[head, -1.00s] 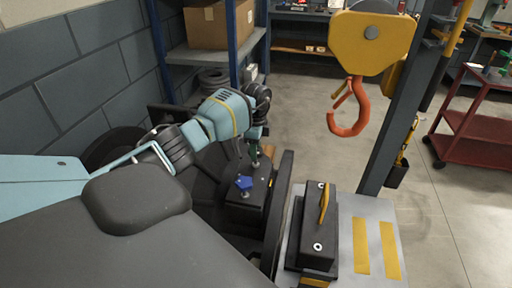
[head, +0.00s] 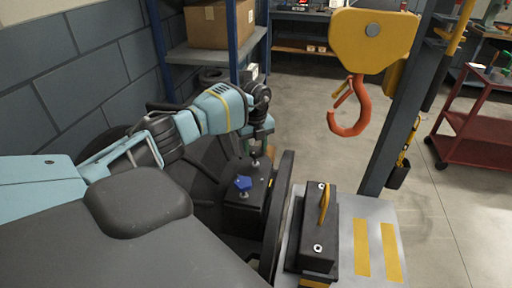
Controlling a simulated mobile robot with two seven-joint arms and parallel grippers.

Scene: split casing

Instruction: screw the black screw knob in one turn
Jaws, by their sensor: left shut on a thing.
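My left gripper (head: 259,138) reaches in from the left, pointing down over the far end of a dark casing block (head: 240,217). It is shut on the black screw knob (head: 259,134), which is mostly hidden by the dark fingers and hard to tell from them. A thin metal shank (head: 255,161) shows below the gripper, upright at the block's top. A blue star-shaped knob (head: 243,184) stands on its own shank at the block's near end, apart from the gripper. My right gripper is not in view.
A second dark casing block (head: 319,239) with a yellow handle (head: 324,203) sits on a grey table (head: 381,215) to the right. An orange hook (head: 349,121) hangs above. A shelf with a cardboard box (head: 218,25) stands behind. A red cart (head: 475,130) is far right.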

